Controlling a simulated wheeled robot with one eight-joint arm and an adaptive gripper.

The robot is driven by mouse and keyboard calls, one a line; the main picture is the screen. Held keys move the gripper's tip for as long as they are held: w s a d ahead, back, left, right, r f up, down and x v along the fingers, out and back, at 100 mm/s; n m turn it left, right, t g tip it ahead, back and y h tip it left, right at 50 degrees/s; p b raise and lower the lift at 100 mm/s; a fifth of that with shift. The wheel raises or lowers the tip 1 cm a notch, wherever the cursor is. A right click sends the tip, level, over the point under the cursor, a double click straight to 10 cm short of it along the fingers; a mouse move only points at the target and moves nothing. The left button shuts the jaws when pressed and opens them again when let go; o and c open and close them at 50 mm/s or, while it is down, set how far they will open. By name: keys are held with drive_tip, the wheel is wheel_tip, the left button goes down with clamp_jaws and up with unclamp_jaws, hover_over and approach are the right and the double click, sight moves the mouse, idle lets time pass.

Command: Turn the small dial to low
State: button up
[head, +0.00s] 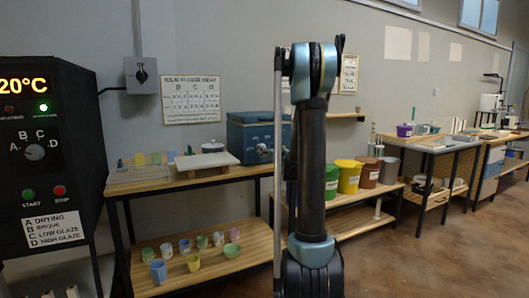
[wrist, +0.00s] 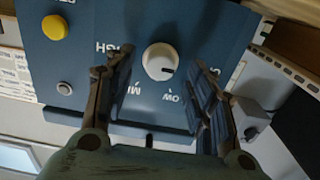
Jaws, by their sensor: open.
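The small dial (wrist: 159,61) is a round white knob on the blue face of a box (wrist: 90,75) in the wrist view. A short dark mark shows at its lower right. Lettering ending in "OW" lies below it to the right, and "HIGH" to its left; both look upside down. The label between is partly hidden by a finger. My gripper (wrist: 163,62) is open, with one finger on each side of the dial; I cannot tell whether either touches it. In the head view the blue box (head: 250,133) stands on the wooden bench, and my arm hides my gripper.
A yellow button (wrist: 55,27) and a small grey knob (wrist: 64,88) are on the same face. A black control panel (head: 70,150) with a larger A-to-D dial (head: 34,152) stands at left. Cups fill the lower shelf (head: 150,287); coloured buckets stand right of my arm.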

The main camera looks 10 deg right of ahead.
drive_tip(key=shift+x, duration=1.2)
drive_tip(key=shift+c, duration=0.2)
drive_tip(key=c, duration=0.9)
drive_tip(key=shift+r+m, duration=0.1)
drive_tip(key=shift+m, duration=0.3)
drive_tip(key=m, duration=0.5)
drive_tip(key=shift+w, duration=0.15)
drive_tip(key=m, duration=0.6)
drive_tip(key=shift+d, duration=0.15)
